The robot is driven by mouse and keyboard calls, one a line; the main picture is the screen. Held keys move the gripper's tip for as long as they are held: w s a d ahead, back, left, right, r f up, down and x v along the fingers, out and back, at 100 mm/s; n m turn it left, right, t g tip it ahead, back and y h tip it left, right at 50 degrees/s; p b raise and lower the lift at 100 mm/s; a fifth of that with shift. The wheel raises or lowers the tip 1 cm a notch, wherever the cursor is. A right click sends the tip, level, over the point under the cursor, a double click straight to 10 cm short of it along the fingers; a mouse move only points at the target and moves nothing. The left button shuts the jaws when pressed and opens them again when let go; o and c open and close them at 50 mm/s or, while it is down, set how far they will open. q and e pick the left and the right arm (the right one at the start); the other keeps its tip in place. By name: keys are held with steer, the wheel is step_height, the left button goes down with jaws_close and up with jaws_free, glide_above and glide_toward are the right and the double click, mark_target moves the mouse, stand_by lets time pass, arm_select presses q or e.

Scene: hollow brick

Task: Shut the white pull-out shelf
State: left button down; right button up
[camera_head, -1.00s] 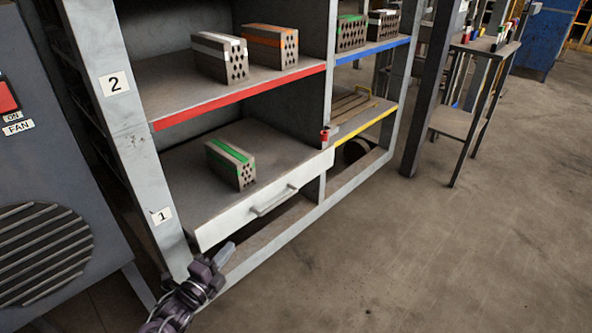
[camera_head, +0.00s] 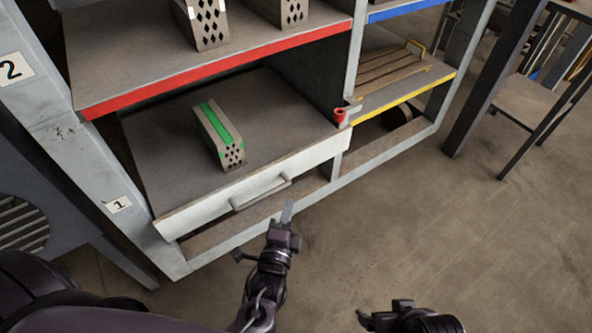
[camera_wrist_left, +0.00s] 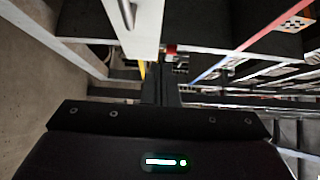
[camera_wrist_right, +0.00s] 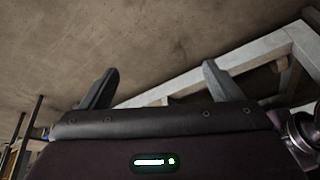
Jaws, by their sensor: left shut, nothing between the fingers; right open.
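The white pull-out shelf (camera_head: 215,201) is at the bottom left of the rack, pulled out, with a grey bar handle (camera_head: 260,193) on its front. A hollow brick with a green stripe (camera_head: 222,140) lies on it. My left gripper (camera_head: 287,212) is shut and empty, just in front of the shelf front near the handle's right end; I cannot tell if it touches. The left wrist view shows the shelf front (camera_wrist_left: 142,40) close to the left fingers. My right gripper (camera_wrist_right: 160,88) is open and empty over the floor, low in the head view.
A red-edged shelf (camera_head: 205,70) with bricks is above. To the right are a yellow-edged shelf (camera_head: 405,95) with a wooden pallet and a small red object (camera_head: 340,115) at the rack post. Concrete floor (camera_head: 440,230) at the right is clear.

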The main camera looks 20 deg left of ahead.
arm_select(q)
steer(key=w+a+b, duration=0.1)
steer(key=w, duration=0.2)
steer(key=w+a+b, duration=0.1)
steer(key=w, duration=0.3)
steer(key=w+a+b, duration=0.1)
steer(key=w+a, duration=0.1)
steer(key=w, duration=0.2)
steer(key=shift+w, duration=0.15)
steer(key=shift+w+a, duration=0.2)
steer(key=shift+a, duration=0.05)
arm_select(e)
steer(key=w+a+t, duration=0.1)
steer(key=a+t+y, duration=0.1)
steer(key=w+a+r, duration=0.1)
steer(key=a, duration=0.1)
steer(key=shift+w+r+n+t+y, duration=0.1)
steer(key=shift+w+n+t+y, duration=0.2)
steer(key=shift+t+y, duration=0.1)
arm_select(q)
steer(key=shift+r, duration=0.1)
